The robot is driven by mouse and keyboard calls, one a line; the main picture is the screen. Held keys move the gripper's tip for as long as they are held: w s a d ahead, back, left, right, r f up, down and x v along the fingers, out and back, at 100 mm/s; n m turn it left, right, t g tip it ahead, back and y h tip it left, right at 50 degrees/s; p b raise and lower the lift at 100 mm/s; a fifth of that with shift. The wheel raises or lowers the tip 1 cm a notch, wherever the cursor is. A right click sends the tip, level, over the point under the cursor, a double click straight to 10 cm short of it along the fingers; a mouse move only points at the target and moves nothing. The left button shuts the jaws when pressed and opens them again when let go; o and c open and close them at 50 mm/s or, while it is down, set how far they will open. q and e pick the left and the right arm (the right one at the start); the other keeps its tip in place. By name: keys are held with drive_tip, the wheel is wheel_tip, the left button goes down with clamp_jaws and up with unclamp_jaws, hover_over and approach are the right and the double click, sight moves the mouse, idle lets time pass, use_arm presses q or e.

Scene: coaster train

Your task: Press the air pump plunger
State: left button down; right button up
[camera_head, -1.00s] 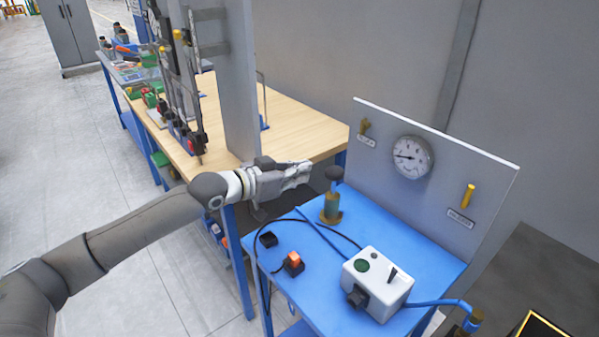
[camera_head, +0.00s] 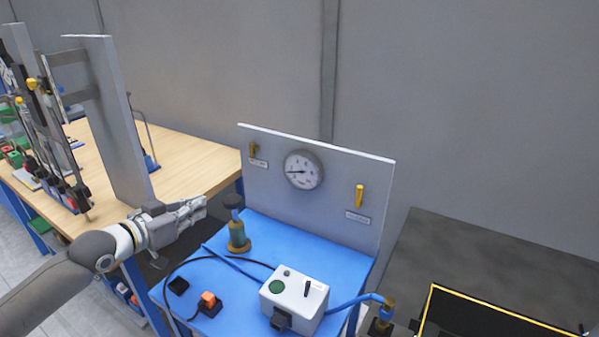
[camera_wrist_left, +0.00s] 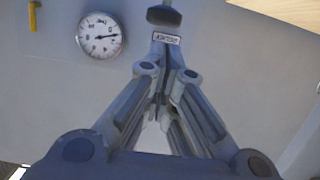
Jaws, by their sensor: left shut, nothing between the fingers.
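The air pump (camera_head: 238,235) stands upright on the blue table, with a brass base and a greenish body. Its plunger has a dark round knob (camera_head: 233,201) on top, raised above the body. My left gripper (camera_head: 203,206) is shut and empty, just left of the knob at about its height. In the left wrist view a dark knob (camera_wrist_left: 164,15) shows just beyond the closed fingertips (camera_wrist_left: 165,50), with a small gap in the picture. The pump body is hidden there. My right gripper is not in view.
A grey panel with a round gauge (camera_head: 303,170) and a yellow lever (camera_head: 359,196) stands behind the blue table (camera_head: 345,262). A white control box (camera_head: 295,298), an orange switch (camera_head: 208,301) and cables lie in front. A wooden workbench (camera_head: 185,160) is behind left.

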use_arm(q)
wheel_tip(320, 180, up, 6)
drive_tip(key=p, duration=0.3)
drive_tip(key=shift+w+f+p, duration=0.1)
drive_tip(key=shift+f+p, duration=0.15)
drive_tip(key=shift+p, duration=0.1)
drive_tip(key=shift+w, duration=0.15)
